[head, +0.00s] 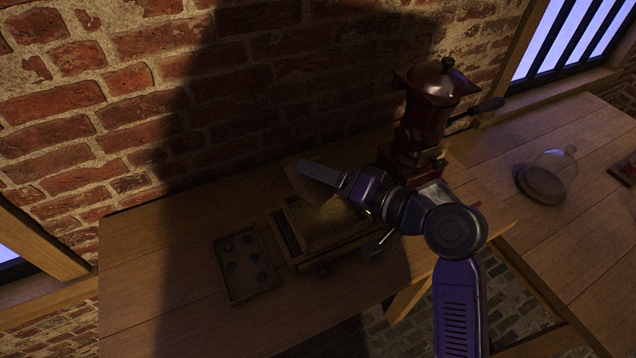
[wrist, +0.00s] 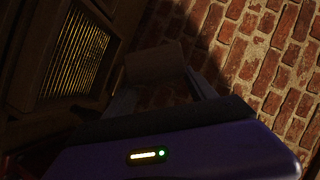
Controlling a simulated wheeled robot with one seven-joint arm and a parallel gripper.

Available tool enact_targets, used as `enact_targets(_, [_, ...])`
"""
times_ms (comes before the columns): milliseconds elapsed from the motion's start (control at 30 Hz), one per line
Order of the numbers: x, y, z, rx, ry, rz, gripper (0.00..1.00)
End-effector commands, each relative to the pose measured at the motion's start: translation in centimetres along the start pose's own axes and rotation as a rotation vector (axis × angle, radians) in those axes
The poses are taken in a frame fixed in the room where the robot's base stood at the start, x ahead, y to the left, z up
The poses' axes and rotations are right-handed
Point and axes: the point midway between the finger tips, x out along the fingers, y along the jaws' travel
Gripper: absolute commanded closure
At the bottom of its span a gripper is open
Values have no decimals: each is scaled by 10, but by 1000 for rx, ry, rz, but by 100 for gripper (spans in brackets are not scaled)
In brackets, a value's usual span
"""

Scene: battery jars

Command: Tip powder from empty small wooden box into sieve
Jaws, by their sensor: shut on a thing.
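My gripper (head: 322,173) is shut on a small wooden box (head: 302,185), held tilted above the back of the sieve. The box also shows between the fingers in the wrist view (wrist: 155,64), where its inside cannot be seen. The sieve (head: 330,222) is a wooden-framed mesh on the table, below my gripper. Its mesh shows as a lit grid in the wrist view (wrist: 75,52). Whether any powder is in the box or on the mesh is too dark to tell.
A dark tray (head: 243,265) with several small round things lies left of the sieve. A dark red pot-like machine (head: 430,110) stands right of my gripper. A glass dome (head: 555,170) on a round base sits farther right. A brick wall (head: 130,90) rises behind the table.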

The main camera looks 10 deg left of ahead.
Motion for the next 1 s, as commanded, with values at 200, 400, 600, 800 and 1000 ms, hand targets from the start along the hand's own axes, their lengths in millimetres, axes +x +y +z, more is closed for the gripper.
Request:
enact_targets(200, [-1,15,-2,258,1,-139,76])
enact_targets(400, [-3,24,-6,512,0,-278,76])
enact_targets(600, [-5,27,-10,651,0,-355,76])
enact_targets(800, [-6,26,-12,687,0,-376,76])
enact_targets(1000, [-6,26,-12,686,0,-375,76])
